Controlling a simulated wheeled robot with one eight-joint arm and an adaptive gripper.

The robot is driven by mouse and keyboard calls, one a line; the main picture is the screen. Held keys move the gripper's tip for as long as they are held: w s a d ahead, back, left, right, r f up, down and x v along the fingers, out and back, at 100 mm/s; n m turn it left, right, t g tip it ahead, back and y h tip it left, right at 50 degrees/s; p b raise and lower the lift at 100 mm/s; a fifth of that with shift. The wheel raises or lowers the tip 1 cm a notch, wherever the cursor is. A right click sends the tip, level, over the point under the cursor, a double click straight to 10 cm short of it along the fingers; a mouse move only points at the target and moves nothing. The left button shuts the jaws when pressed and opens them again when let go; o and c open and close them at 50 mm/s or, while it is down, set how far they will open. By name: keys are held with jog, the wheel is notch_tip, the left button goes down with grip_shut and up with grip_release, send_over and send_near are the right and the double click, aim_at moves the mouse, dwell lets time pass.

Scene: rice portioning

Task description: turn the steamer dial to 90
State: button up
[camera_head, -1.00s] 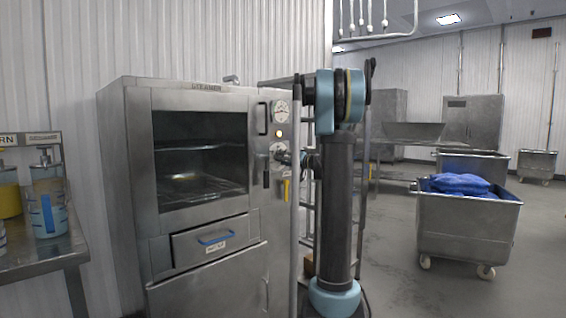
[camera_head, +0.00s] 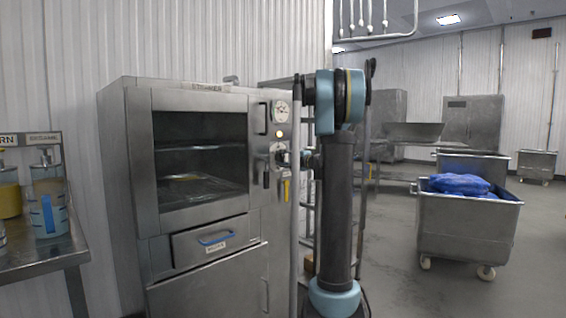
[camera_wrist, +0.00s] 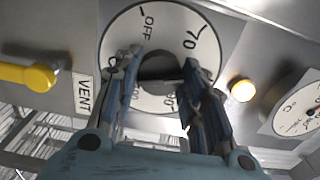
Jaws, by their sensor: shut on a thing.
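The steamer (camera_head: 118,170) is a tall steel cabinet with a dark window, left of centre in the head view. Its white dial (camera_head: 277,148) is on the right-hand front panel. In the wrist view the dial (camera_wrist: 205,50) fills the upper middle, with OFF at its top and 70 at upper right. A 90 mark shows by the right finger, and other marks are partly hidden. My gripper (camera_wrist: 160,68) is shut on the dark central knob (camera_wrist: 158,66), one finger on each side. The knob's pointer is hidden, so its setting cannot be read.
A yellow vent lever (camera_wrist: 38,77), a lit amber lamp (camera_wrist: 243,90) and a round gauge (camera_wrist: 303,108) surround the dial. A steel table with pump bottles (camera_head: 48,195) stands at left. A steel cart (camera_head: 468,230) with blue bags stands at right, with open floor around it.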

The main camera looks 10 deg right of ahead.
jog(key=m, duration=0.4)
jog(key=shift+d+m, duration=0.15)
jog(key=shift+m, duration=0.25)
jog(key=m, duration=0.3)
jog(key=shift+m, duration=0.3)
jog(key=m, duration=0.3)
jog(key=shift+f+m, duration=0.1)
jog(key=shift+m, duration=2)
jog(key=o, duration=1)
jog(key=shift+o, duration=0.3)
jog(key=shift+s+d+f, duration=0.1)
jog(key=shift+s+d, duration=0.15)
jog(key=shift+d, duration=0.05)
jog(key=v, duration=1.1)
